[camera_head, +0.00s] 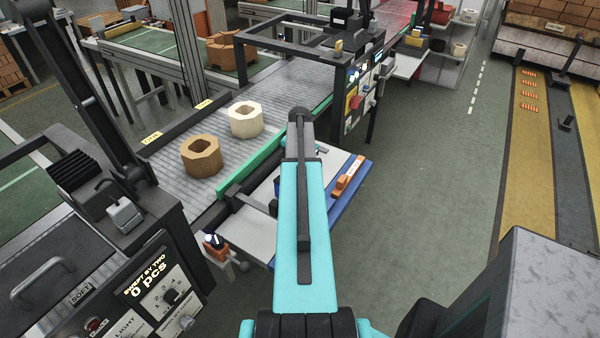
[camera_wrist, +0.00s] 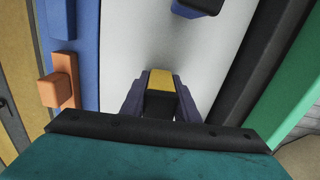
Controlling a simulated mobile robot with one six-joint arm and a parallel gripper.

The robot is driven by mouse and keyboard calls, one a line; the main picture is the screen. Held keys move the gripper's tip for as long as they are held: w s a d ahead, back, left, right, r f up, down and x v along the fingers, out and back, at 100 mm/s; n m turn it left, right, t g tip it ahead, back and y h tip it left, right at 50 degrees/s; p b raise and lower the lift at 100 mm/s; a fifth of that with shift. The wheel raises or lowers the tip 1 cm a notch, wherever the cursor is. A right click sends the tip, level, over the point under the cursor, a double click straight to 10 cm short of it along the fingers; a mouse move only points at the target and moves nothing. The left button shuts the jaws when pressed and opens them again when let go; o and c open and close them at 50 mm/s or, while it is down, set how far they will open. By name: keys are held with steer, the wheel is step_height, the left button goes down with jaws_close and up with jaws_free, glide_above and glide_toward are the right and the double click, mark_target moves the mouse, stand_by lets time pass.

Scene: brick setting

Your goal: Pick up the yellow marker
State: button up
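The yellow marker (camera_wrist: 161,79) shows in the wrist view as a yellow block-like piece with a black part on the near side. It is between the two dark purple-grey fingers of my gripper (camera_wrist: 160,94). The fingers lie close along both its sides with no clear gap, and look shut on it. The pale tray surface (camera_wrist: 125,35) is behind it; I cannot tell whether the marker touches that surface. In the head view my arm hides the gripper and the marker.
An orange block tool (camera_head: 348,176) lies on the blue edge (camera_head: 353,189) at the tray's right. A dark blue-black object (camera_wrist: 198,6) is beyond the fingers. The conveyor (camera_head: 180,130), carrying a brown ring block (camera_head: 201,168) and a cream one (camera_head: 246,131), is left behind a green rail (camera_head: 245,168).

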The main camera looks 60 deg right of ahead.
steer(key=shift+c, duration=1.2)
steer(key=shift+r, duration=0.15)
steer(key=shift+r+b, duration=0.9)
steer(key=shift+r, duration=0.45)
steer(key=s+a+b, duration=0.1)
steer(key=s+a, duration=0.2)
steer(key=s, duration=0.1)
steer(key=s+a+r+b, duration=0.1)
steer(key=s+a+b, duration=0.1)
steer(key=s+a, duration=0.1)
steer(key=s+a+r+b, duration=0.1)
steer(key=s+a, duration=0.3)
steer(key=s, duration=0.1)
steer(key=shift+s+b, duration=0.2)
steer(key=shift+b, duration=0.2)
